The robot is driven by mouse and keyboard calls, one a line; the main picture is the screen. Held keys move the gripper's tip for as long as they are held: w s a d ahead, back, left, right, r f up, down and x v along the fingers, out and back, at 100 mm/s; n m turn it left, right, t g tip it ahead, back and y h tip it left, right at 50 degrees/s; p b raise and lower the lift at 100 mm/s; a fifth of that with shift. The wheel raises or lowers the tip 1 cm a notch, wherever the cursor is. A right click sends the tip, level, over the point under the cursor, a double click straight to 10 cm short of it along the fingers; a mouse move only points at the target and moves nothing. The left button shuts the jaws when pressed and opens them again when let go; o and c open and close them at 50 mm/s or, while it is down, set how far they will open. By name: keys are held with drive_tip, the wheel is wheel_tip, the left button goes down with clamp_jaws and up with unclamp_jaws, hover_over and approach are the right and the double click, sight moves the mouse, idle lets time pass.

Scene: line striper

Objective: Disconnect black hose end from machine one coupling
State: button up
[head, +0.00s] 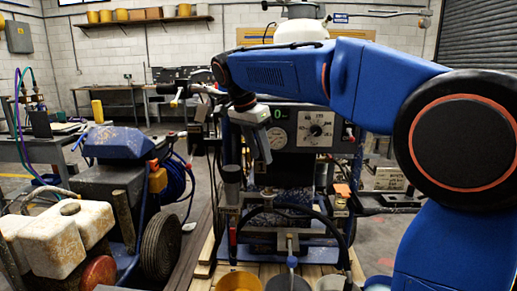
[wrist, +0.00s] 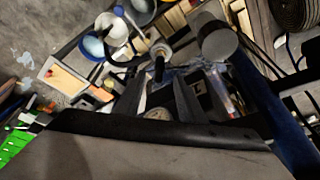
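The machine with a dial panel (head: 318,128) stands upright in the middle of the head view, partly behind my arm. A black hose (head: 290,208) arches across its lower front and drops on the right side. A pale fitting (head: 290,243) shows under the arch; I cannot tell whether it is the coupling. My gripper (head: 263,148) points down in front of the panel, above the hose. In the wrist view its two dark fingers (wrist: 159,80) are apart, with no object held between them. A round-ended dark fitting (wrist: 160,58) lies beyond the fingertips. The hose end's joint is not clear.
Buckets (head: 238,282) stand on wooden boards at the machine's foot. A blue wheeled striper (head: 120,145) with a white tank (head: 66,238) is at the left. An orange item (head: 342,189) sits at the machine's right. Some grey floor is free between the machines.

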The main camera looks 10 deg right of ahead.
sight(267, 174)
drive_tip(key=shift+x, duration=4.25)
clamp_jaws()
